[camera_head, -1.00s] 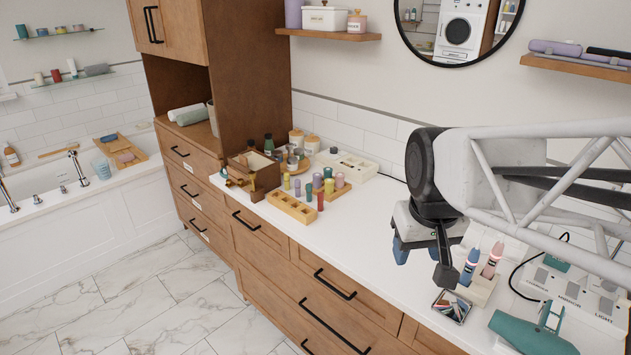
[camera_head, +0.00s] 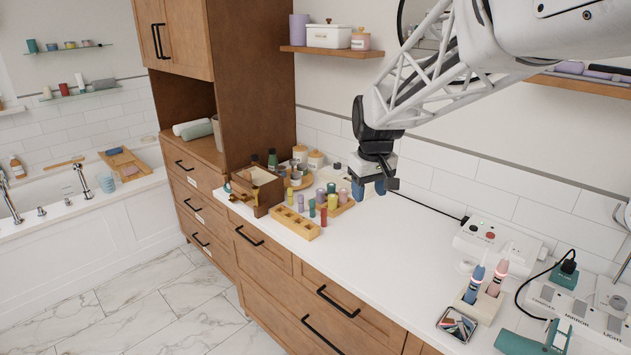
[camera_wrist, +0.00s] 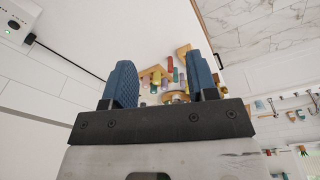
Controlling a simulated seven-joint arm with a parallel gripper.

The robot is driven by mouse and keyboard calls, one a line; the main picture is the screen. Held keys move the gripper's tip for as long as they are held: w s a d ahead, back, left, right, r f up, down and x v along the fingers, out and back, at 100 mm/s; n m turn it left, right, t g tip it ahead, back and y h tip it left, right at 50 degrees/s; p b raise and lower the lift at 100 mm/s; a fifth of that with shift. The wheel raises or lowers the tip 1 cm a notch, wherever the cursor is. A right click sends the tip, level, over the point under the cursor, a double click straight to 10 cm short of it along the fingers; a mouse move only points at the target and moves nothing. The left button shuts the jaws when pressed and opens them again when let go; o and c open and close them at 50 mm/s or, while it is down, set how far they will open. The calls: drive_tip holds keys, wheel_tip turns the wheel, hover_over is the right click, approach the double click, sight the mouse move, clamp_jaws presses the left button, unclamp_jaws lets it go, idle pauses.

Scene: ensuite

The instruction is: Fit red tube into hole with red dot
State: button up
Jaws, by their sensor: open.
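The red tube (camera_head: 323,215) stands upright on the white counter, in front of the other coloured tubes and just right of the wooden block with holes (camera_head: 297,225). The block lies near the counter's front edge; the coloured dots by its holes are too small to make out. My gripper (camera_head: 370,190) is open and empty, above the counter to the right of the tubes. In the wrist view its two blue fingers (camera_wrist: 162,85) are apart, with several tubes small and far off between them. The red tube also appears there (camera_wrist: 170,65).
Several green, yellow and purple tubes stand close behind the red one, some on a wooden tray (camera_head: 346,207). A wooden box (camera_head: 256,190) stands to the left. Toothbrushes in a holder (camera_head: 484,300) stand at the right. The middle counter is clear.

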drive_tip(key=w+a+f+n, duration=0.1)
drive_tip(key=w+a+f, duration=0.15)
drive_tip(key=w, duration=0.55)
drive_tip(key=w+a+f+n, duration=0.1)
drive_tip(key=w+a+f, duration=0.1)
drive_tip(key=w+f, duration=0.35)
drive_tip(key=n+g, duration=0.1)
drive_tip(key=n, duration=0.1)
hover_over(324, 209)
drive_tip(key=f, duration=0.9)
drive_tip(key=shift+s+d, duration=0.2)
drive_tip(key=shift+d, duration=0.05)
drive_tip(key=shift+w+a+f, duration=0.15)
drive_tip(key=shift+w+f, duration=0.15)
drive_tip(key=shift+f, duration=0.15)
drive_tip(key=shift+f, duration=1.25)
drive_tip(key=shift+a+f, duration=0.1)
drive_tip(key=shift+f, duration=2.55)
